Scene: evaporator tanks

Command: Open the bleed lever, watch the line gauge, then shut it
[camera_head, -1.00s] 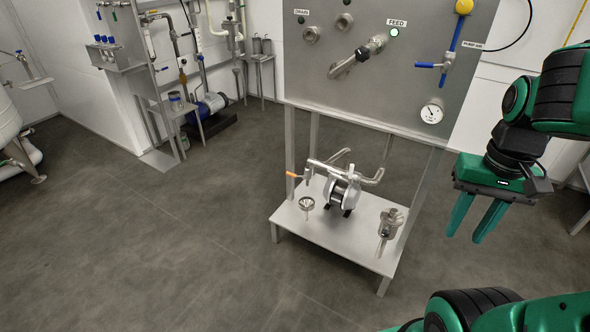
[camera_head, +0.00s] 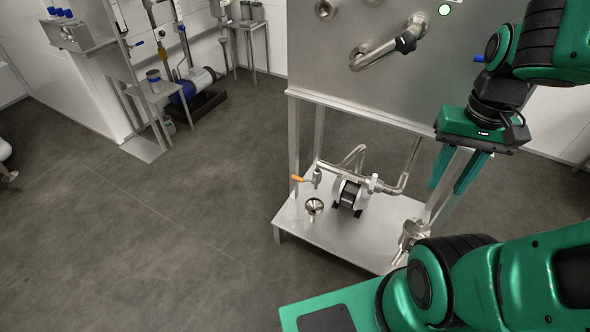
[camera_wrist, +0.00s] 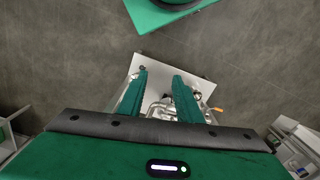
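A lever with an orange handle (camera_head: 298,178) sits on the pipework at the left of the pump on the low stand; I take it for the bleed lever. The orange handle also shows in the wrist view (camera_wrist: 217,109), right of the fingers. The handle points left, roughly level. My gripper (camera_head: 447,186) is open and empty, fingers pointing down, at the right of the stand and well apart from the lever. In the wrist view its fingers (camera_wrist: 161,76) are spread, with the stand and pipes beyond. The line gauge is not visible now; my arm covers part of the panel.
The stand's tray (camera_head: 330,240) carries a pump (camera_head: 348,196), a funnel (camera_head: 314,206) and a metal fitting (camera_head: 411,235). The grey panel (camera_head: 335,65) above has a bent black-tipped handle (camera_head: 405,41) and a lit green lamp (camera_head: 445,10). Open floor lies to the left.

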